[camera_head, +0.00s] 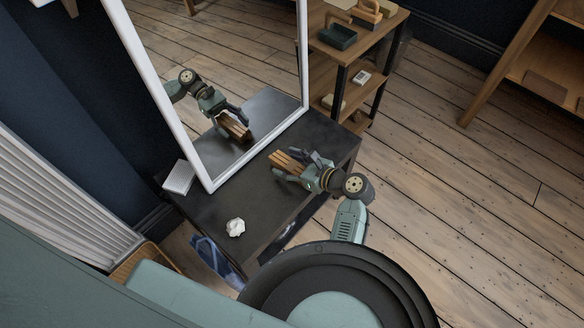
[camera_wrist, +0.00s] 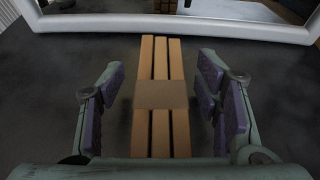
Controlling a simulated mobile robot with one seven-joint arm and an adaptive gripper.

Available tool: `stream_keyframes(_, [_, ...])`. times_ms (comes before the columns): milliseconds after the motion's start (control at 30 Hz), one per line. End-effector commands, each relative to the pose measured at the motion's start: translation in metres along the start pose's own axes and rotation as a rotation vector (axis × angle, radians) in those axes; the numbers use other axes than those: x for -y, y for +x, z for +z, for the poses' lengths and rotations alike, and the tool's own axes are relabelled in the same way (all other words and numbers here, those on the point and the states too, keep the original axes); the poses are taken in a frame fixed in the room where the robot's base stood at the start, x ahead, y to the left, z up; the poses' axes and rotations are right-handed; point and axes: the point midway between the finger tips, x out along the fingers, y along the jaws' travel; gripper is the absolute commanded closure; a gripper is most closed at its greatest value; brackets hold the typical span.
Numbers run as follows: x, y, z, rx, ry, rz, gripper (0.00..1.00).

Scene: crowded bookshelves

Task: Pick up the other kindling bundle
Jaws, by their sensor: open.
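A kindling bundle (camera_head: 287,161) of light wooden sticks lies on the black table (camera_head: 214,203), close to the mirror. In the wrist view the bundle (camera_wrist: 161,60) shows several sticks side by side with a brown band (camera_wrist: 160,95) around their middle. My gripper (camera_head: 296,168) is low over the table at the bundle. In the wrist view my gripper (camera_wrist: 161,88) is open, with one padded finger on each side of the bundle and a gap on both sides. The near end of the bundle runs down toward my palm.
A white-framed mirror (camera_head: 160,85) stands behind the bundle and reflects it and my arm. A white crumpled object (camera_head: 235,227) and a white block (camera_head: 179,177) are on the table's left part. A wooden shelf unit (camera_head: 377,55) stands behind at the right.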

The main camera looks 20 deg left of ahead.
Motion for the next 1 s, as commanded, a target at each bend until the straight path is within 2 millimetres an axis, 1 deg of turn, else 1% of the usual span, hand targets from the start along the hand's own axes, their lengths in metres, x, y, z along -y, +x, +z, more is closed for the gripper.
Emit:
stream_keyframes(100, [0.0002, -0.0003, 0.0001, 0.0, 0.0, 0.0, 0.42])
stream_keyframes(900, [0.0003, -0.0006, 0.0002, 0.0, 0.0, -0.001, 0.95])
stream_keyframes(1000, [0.0003, -0.0006, 0.0005, 0.001, -0.001, -0.001, 0.96])
